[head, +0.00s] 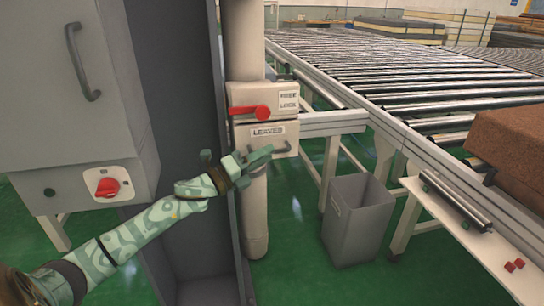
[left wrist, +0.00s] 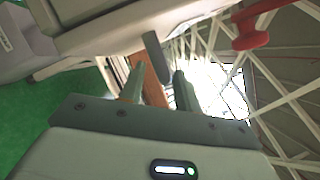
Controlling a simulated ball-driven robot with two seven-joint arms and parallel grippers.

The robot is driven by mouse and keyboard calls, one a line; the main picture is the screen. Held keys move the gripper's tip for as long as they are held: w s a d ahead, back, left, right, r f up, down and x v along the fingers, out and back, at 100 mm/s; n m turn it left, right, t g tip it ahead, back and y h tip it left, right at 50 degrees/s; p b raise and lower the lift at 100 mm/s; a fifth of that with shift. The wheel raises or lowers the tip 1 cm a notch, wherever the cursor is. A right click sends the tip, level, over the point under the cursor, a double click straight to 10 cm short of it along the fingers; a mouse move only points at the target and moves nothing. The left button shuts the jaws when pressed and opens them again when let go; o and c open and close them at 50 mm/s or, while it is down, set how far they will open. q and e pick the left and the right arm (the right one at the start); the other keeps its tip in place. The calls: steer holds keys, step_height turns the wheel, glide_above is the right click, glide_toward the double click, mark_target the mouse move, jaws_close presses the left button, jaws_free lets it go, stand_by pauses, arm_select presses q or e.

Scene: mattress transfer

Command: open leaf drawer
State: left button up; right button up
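The leaf drawer (head: 265,133) is a white box front labelled LEAVES, mounted on a pale post under the FREE/LOCK box. It looks shut. A grey handle bar shows at its lower front (head: 284,150) and in the left wrist view (left wrist: 156,58). My left gripper (head: 256,160) is just below and in front of the drawer. In the left wrist view its two green fingers (left wrist: 158,88) are apart, with the handle bar showing between and beyond their tips. I cannot tell whether they touch it. My right gripper is not in view.
A red lever (head: 250,112) sits just above the drawer. A grey cabinet (head: 65,90) with a red knob (head: 107,187) stands left. A grey bin (head: 352,220) and a roller conveyor (head: 400,85) with a brown block (head: 512,150) are right.

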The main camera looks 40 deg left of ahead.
arm_select(q)
steer(key=shift+x, duration=1.2)
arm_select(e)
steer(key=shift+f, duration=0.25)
arm_select(q)
steer(key=shift+c, duration=0.2)
